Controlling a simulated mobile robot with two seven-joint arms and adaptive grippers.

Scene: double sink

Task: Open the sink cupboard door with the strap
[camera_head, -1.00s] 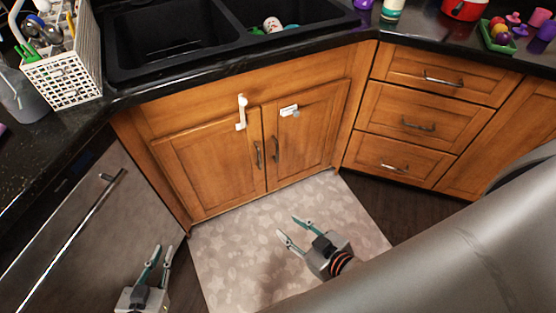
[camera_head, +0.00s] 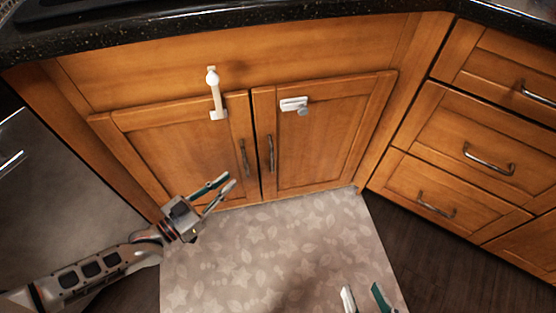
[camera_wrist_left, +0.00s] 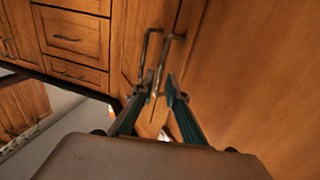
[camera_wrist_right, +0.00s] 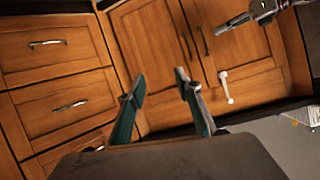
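The sink cupboard has a left door (camera_head: 185,150) and a right door (camera_head: 325,135), both shut, with upright metal handles (camera_head: 245,158) and (camera_head: 270,153) near their meeting edges. A white strap (camera_head: 216,95) hangs over the top of the left door; it also shows in the right wrist view (camera_wrist_right: 227,86). A separate white catch (camera_head: 294,104) sits on the right door. My left gripper (camera_head: 229,180) is open and empty, low in front of the left door; its fingertips (camera_wrist_left: 162,82) point toward the handles, apparently apart from them. My right gripper (camera_head: 362,290) is open and empty over the mat.
A patterned mat (camera_head: 280,245) covers the floor before the cupboard. Drawers with handles (camera_head: 488,158) stand on the right. A grey appliance front (camera_head: 60,190) is on the left. The dark countertop (camera_head: 230,25) overhangs above.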

